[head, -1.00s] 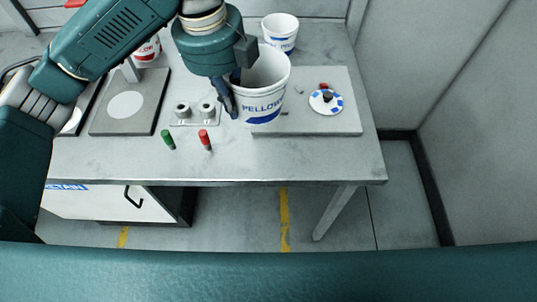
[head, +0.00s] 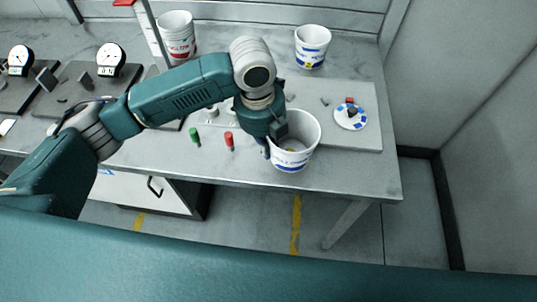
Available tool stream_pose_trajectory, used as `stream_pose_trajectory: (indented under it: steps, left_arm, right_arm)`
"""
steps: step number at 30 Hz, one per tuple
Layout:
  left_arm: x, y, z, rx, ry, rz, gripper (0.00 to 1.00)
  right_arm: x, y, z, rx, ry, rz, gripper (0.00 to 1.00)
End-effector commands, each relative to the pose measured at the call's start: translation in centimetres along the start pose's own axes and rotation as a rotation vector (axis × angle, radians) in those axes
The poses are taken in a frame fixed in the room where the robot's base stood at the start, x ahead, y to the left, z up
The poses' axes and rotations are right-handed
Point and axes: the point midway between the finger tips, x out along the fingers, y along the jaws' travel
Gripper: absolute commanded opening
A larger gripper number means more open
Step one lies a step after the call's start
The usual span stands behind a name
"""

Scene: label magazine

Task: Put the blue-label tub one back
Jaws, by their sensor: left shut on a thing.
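My left gripper (head: 266,139) is shut on the wall of a white tub with blue lettering (head: 292,163). The tub is upright with its open top toward me, near the table's front edge, in front of the grey board. I cannot tell if its base touches the table. Another white tub with a blue label (head: 312,60) stands at the back of the table. White tubs with a red label (head: 179,45), seemingly stacked, stand at the back left. My right gripper is not in view.
A grey board (head: 365,138) carries a white disc with blue marks (head: 350,118). A green marker-like piece (head: 194,136) and a red one (head: 229,141) stand near the front edge. Dial gauges (head: 110,58) are at the left. The back right is clear.

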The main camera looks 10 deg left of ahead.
Motion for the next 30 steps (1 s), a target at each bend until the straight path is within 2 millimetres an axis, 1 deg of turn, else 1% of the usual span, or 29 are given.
stream_pose_trajectory:
  steps: [7,12,14,24,27,28,30]
  left_arm:
    - [1.9,0.2,0.0,-0.001,0.002,0.001,0.00]
    - [4.4,0.5,0.0,-0.002,0.002,0.001,0.00]
    - [5.0,0.6,0.0,-0.001,0.001,0.001,0.00]
    - [5.4,0.6,0.1,-0.001,-0.001,0.000,0.00]
    - [5.4,0.6,0.1,-0.001,-0.001,0.000,0.21]
    - [5.4,0.6,0.1,-0.001,-0.001,0.000,0.24]
    - [5.4,0.6,0.0,-0.001,-0.001,0.000,0.24]
  right_arm:
    - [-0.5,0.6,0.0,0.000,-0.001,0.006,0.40]
    - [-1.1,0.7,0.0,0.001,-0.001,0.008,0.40]
    - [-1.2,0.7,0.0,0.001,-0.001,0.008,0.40]
    - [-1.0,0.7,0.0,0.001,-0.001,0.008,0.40]
    - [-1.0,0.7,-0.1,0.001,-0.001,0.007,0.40]
    - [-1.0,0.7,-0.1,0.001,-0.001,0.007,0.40]
    - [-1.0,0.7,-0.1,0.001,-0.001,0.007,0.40]
